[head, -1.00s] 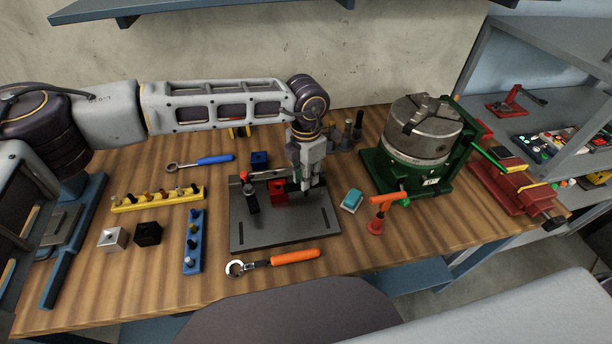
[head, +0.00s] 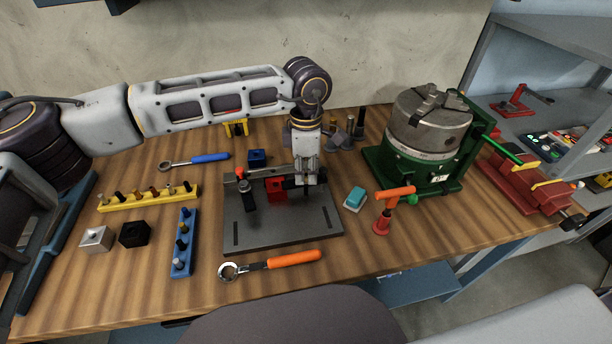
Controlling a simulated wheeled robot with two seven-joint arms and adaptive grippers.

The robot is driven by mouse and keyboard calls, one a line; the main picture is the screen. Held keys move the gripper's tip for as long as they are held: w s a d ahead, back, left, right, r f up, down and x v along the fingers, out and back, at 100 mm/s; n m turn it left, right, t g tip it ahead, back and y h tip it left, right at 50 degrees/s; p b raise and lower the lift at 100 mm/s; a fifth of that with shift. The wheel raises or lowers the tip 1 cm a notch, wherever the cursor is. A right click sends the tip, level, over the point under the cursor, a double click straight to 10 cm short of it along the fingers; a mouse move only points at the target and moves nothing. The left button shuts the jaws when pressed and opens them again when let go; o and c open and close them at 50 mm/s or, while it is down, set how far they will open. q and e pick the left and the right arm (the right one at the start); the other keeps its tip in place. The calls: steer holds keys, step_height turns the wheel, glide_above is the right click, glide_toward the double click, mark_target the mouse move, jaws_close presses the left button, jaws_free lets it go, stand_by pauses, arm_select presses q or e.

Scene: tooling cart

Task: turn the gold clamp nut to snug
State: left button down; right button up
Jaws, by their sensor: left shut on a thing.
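A dark fixture plate (head: 285,236) lies in the middle of the bench. It carries a grey clamp bar, a red block (head: 275,189) and a black post with a red top (head: 247,191). My left gripper (head: 309,184) points down over the right end of the bar, fingers low and close together. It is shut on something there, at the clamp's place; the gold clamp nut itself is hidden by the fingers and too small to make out. My right gripper is not in view.
An orange-handled wrench (head: 270,264) lies in front of the plate. A teal block (head: 354,199), a red-orange T-handled tool (head: 390,208) and a green-based chuck (head: 428,125) stand to the right. Yellow (head: 150,197) and blue (head: 183,243) peg racks are on the left.

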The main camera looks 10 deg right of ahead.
arm_select(q)
steer(key=shift+m+b, duration=0.75)
steer(key=shift+m, duration=0.85)
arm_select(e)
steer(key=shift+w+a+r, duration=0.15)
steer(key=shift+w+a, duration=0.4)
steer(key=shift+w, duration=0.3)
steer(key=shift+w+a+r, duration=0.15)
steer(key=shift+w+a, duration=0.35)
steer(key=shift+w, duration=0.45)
arm_select(q)
steer(key=c, duration=1.3)
jaws_free()
steer(key=shift+r, duration=0.75)
step_height(320, 180, up, 10)
steer(key=shift+r, duration=0.25)
